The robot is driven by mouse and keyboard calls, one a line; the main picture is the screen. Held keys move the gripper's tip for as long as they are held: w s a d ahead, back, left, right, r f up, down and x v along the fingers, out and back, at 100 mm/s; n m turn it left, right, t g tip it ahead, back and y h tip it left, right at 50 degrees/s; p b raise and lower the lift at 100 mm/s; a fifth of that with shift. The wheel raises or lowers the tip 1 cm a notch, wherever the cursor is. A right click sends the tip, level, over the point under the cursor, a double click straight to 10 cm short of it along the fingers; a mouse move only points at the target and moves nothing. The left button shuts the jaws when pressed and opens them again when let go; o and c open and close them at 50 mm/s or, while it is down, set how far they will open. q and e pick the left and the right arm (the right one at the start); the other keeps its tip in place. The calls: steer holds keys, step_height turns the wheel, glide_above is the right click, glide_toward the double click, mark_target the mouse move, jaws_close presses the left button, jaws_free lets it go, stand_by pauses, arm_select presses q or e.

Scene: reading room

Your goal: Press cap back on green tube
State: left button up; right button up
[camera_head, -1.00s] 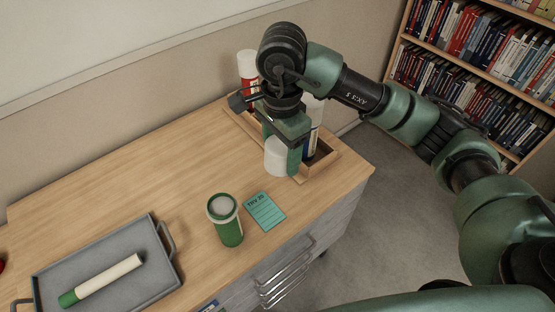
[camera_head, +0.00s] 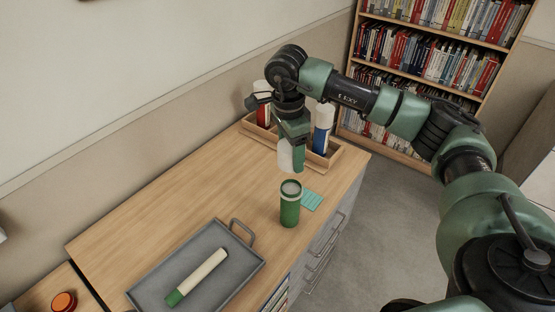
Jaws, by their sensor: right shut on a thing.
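The green tube (camera_head: 290,208) stands upright on the wooden desk top near its front edge, its open pale mouth facing up. My right gripper (camera_head: 292,156) points down above and behind the tube, in front of the wooden rack. It is shut on a white cap (camera_head: 285,154), partly covered by a green finger. The cap is apart from the tube and looks held above the desk. My left gripper is out of view.
A wooden rack (camera_head: 333,158) at the back holds a red tube (camera_head: 262,117) and a blue tube (camera_head: 321,138), both white-topped. A teal note (camera_head: 312,201) lies beside the green tube. A grey tray (camera_head: 255,262) holds a pale stick (camera_head: 203,272) with a green end.

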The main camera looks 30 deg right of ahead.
steer(key=f+b, duration=0.1)
steer(key=f, duration=0.1)
steer(key=f+b, duration=0.2)
steer(key=f, duration=0.1)
steer(key=shift+w+d+f, duration=0.1)
steer(key=shift+d+f, duration=0.2)
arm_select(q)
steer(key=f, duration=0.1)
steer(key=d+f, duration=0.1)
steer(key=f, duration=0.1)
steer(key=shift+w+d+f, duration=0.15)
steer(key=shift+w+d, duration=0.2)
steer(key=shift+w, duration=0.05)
arm_select(e)
steer(key=shift+f, duration=0.1)
arm_select(q)
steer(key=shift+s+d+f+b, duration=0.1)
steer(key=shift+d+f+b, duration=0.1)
steer(key=shift+b, duration=0.2)
arm_select(e)
steer(key=shift+f, duration=0.1)
arm_select(q)
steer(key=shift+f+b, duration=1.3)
steer(key=shift+b, duration=0.05)
arm_select(e)
steer(key=shift+f, duration=1.55)
